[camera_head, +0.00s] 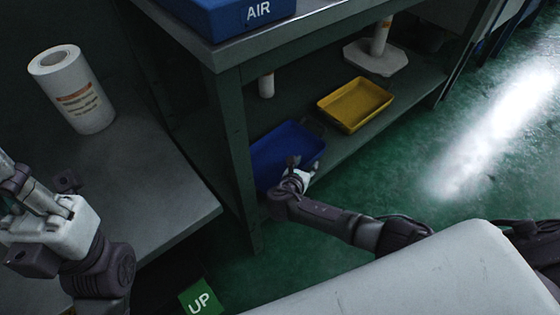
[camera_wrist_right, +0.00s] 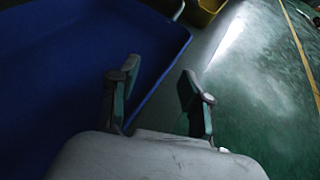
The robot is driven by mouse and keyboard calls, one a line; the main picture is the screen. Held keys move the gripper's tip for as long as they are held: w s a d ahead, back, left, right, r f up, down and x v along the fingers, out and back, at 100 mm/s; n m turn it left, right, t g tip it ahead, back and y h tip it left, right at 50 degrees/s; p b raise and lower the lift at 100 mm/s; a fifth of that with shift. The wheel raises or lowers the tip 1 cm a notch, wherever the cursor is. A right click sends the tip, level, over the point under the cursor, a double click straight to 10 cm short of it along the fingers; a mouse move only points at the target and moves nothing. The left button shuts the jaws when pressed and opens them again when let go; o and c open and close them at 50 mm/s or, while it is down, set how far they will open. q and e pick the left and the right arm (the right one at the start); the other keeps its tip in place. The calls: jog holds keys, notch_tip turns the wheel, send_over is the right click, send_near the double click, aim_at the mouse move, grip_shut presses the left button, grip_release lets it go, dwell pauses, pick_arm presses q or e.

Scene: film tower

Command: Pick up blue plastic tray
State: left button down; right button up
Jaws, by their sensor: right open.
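The blue plastic tray (camera_head: 284,148) lies on the lower shelf of the workbench in the head view. It fills the left of the right wrist view (camera_wrist_right: 70,75), with its rim running between my fingers. My right gripper (camera_head: 294,165) is at the tray's near edge, and its open fingers show in the wrist view (camera_wrist_right: 158,95). One finger is over the tray side and the other is outside the rim. Whether they touch the tray I cannot tell. My left gripper (camera_head: 62,185) is at the left over the grey table, and its fingers are unclear.
A yellow tray (camera_head: 355,103) sits beside the blue one on the shelf (camera_head: 385,118). A bench leg (camera_head: 240,165) stands close left of the blue tray. A white roll (camera_head: 72,90) stands on the grey table (camera_head: 150,190). A blue AIR box (camera_head: 225,15) is above. Green floor at right is clear.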

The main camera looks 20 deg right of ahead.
jog(key=shift+w, duration=0.1)
grip_shut()
dwell(0.5)
